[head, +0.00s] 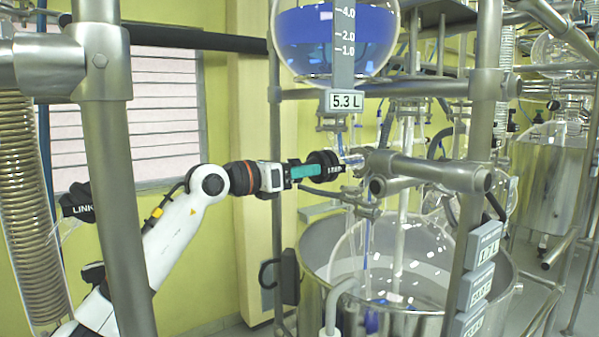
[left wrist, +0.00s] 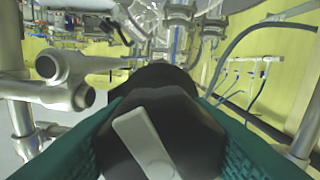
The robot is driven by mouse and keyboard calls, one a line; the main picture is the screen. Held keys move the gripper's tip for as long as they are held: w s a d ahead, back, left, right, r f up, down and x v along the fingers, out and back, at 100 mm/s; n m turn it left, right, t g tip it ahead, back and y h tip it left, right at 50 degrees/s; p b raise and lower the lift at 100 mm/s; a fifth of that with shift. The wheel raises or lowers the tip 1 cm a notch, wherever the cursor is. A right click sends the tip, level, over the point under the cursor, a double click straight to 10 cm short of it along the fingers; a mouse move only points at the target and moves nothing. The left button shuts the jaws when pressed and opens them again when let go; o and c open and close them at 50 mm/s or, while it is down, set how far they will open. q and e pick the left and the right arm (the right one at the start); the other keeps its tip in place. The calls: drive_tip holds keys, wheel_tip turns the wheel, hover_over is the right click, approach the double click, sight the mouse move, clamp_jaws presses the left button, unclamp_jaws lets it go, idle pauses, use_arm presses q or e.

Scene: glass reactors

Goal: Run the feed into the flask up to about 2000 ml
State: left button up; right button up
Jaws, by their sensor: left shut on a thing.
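The feed vessel (head: 300,42) at the top of the head view holds blue liquid, with a scale and a plate (head: 346,100) reading 5.3 L. My left gripper (head: 318,166) is shut on a black valve knob (head: 331,163) below it. The knob also shows in the left wrist view (left wrist: 190,130), with a grey pointer bar, between the teal fingers. The round glass flask (head: 425,246) sits in the steel bath below. A thin blue line (head: 366,240) runs down into it, and some blue shows near its bottom. Its exact level is unclear. My right gripper is out of view.
Steel frame posts and clamps stand in front and around. Tilted display plates (head: 489,247) hang on the right post; the top one seems to read 1.7 L. The steel bath (head: 312,262) surrounds the flask. Another vessel (head: 552,180) stands at the right.

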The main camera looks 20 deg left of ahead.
use_arm(q)
drive_tip(key=shift+n, duration=3.8)
drive_tip(key=o, duration=1)
drive_tip(key=shift+s+a+f+b, duration=0.1)
drive_tip(key=shift+s+a+b, duration=0.25)
drive_tip(key=shift+s+a, duration=0.05)
drive_tip(key=b+v, duration=0.4)
drive_tip(key=v, duration=0.7)
drive_tip(key=shift+b, duration=0.35)
